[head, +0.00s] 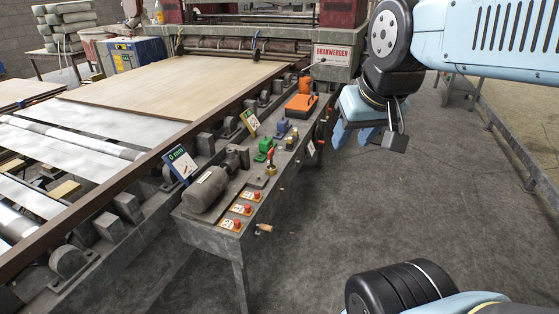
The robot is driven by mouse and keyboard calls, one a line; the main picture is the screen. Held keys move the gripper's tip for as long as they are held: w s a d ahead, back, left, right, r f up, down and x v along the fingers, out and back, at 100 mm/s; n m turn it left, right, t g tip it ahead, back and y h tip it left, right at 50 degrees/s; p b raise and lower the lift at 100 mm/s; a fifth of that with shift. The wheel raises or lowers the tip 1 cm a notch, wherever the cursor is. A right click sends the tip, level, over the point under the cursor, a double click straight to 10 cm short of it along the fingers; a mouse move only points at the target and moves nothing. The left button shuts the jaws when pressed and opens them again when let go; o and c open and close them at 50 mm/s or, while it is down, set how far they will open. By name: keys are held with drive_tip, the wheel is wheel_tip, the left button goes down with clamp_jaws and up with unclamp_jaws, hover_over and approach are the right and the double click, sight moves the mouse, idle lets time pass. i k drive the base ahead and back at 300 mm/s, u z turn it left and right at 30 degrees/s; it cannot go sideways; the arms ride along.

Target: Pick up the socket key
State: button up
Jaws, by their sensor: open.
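I cannot pick out the socket key for certain; the small items on the narrow machine bench (215,230) are too small to tell. A small brass-coloured piece with a red top (270,160) stands upright near the middle of the bench. A short wooden handle (264,228) sticks out from the bench's near right side. My gripper (354,138) is light blue, open and empty. It hangs in the air at upper right, to the right of the bench in the picture, apart from everything there.
The bench also carries a grey motor (207,189), red buttons (242,209), a green piece (264,149), a blue piece (284,128) and an orange tool (301,104). Two tilted display cards (180,163) stand along the roller machine. A veneer sheet (170,85) lies behind. Floor at right (400,210) is clear.

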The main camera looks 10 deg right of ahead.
sight(271, 153)
drive_tip(key=u, duration=0.15)
drive_tip(key=i, duration=0.9)
drive_tip(key=z, duration=0.05)
